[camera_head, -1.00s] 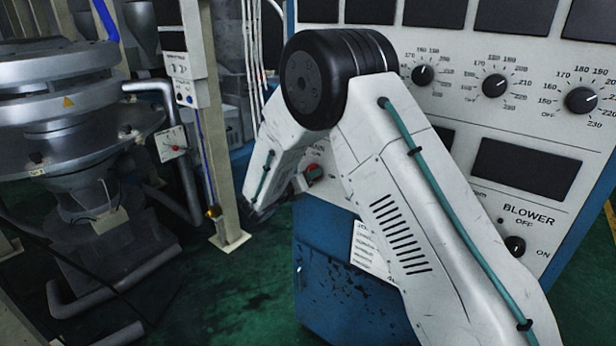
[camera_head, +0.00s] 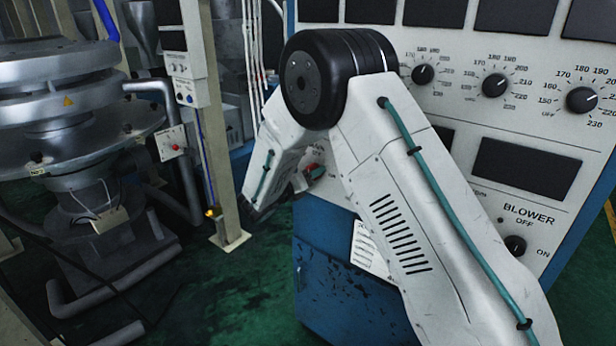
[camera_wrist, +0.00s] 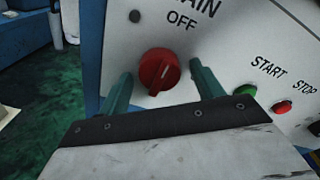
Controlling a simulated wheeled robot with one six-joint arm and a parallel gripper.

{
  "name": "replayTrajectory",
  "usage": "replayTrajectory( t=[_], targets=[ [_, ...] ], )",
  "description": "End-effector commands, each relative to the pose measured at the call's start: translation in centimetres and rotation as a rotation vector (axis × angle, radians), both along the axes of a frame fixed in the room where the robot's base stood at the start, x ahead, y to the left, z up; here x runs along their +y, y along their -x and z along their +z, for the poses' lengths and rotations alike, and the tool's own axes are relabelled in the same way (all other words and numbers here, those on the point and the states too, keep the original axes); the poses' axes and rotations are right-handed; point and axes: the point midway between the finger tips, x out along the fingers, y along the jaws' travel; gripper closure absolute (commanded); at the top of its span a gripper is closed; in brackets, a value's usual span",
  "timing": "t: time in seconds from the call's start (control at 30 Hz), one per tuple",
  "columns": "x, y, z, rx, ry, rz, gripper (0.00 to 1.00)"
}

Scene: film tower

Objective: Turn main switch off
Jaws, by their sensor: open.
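The main switch (camera_wrist: 158,71) is a red rotary knob on the white panel, below the printed words "MAIN" and "OFF" in the wrist view. Its pale pointer line is tilted, its exact setting hard to read. My gripper (camera_wrist: 162,84) is open, with one green finger on each side of the knob. Whether the fingers touch the knob cannot be told.
A green START button (camera_wrist: 245,90) and a red STOP button (camera_wrist: 283,107) sit right of the knob. The blower switch (camera_head: 515,245) and several dials are on the panel. A grey machine (camera_head: 75,130) and a beige post (camera_head: 222,150) stand at left.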

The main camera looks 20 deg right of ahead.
Motion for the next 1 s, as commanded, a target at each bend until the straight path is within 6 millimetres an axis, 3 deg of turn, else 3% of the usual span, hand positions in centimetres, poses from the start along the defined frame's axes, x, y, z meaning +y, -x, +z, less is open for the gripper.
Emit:
replayTrajectory(
  t=[0.5,1.0],
  targets=[
    [5.7,4.1,0.5,0.0,-0.001,0.003,0.34],
    [6.3,4.6,0.5,-0.015,-0.012,-0.001,0.34]
  ],
)
